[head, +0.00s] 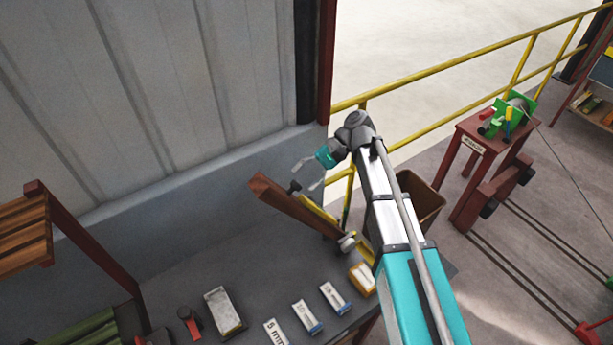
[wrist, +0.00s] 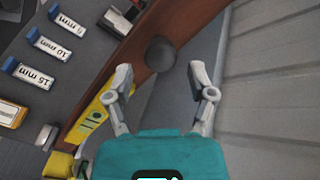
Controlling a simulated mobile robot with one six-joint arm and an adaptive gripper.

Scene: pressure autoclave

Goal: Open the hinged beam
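The hinged beam (head: 290,205) is a long reddish-brown bar raised at a slant over the dark workbench, near the wall. In the wrist view the beam (wrist: 183,20) runs diagonally, with a dark round knob (wrist: 160,54) on it; the knob (head: 295,187) also shows in the head view. My gripper (head: 303,176) is open and empty beside the knob. In the wrist view its fingertips (wrist: 161,72) stand apart, with the knob showing between and just beyond them. I cannot tell whether either finger touches it.
A yellow marked strip (wrist: 95,115) runs along the beam. Labelled blocks, such as the 5 mm block (head: 275,332), lie on the workbench (head: 255,285). The grey corrugated wall (head: 150,90) is close behind. A yellow railing (head: 430,72) and a brown bin (head: 422,200) stand to the right.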

